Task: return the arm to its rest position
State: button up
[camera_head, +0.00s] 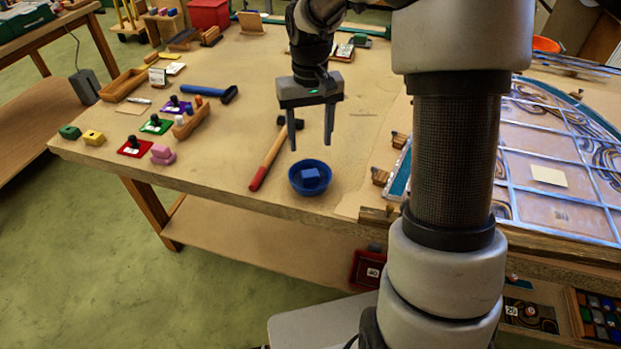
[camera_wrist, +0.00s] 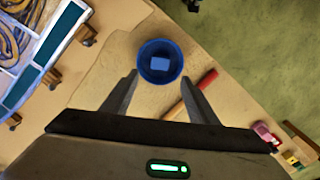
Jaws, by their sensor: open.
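My gripper (camera_head: 311,130) hangs fingers-down over the wooden table (camera_head: 215,165). Its two fingers are apart and nothing is between them. A blue bowl (camera_head: 310,190) with a blue block (camera_head: 311,176) inside stands near the table's front edge, below and just beyond the fingertips in the picture. In the wrist view the bowl (camera_wrist: 160,45) and its block (camera_wrist: 160,64) show past the tips of my open gripper (camera_wrist: 165,78). My arm rises at the right of the head view and hides part of the table and the panel.
A red-handled hammer (camera_head: 268,158) lies left of the bowl. A leaded panel (camera_head: 550,155) lies at the right, with wooden blocks along its edge. Colored pads and blocks, a wooden tray (camera_head: 124,85) and a blue-handled tool (camera_head: 210,92) lie at the left. Green floor is open in front.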

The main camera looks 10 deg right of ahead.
notch_tip(320, 180, up, 6)
jog(key=shift+r, duration=0.25)
jog(key=s+r+t+p, duration=0.3)
jog(key=s+r, duration=0.8)
jog(key=s+r+t+p, duration=0.2)
jog(key=s, duration=1)
jog(key=shift+s+t, duration=0.15)
jog(key=shift+t, duration=0.15)
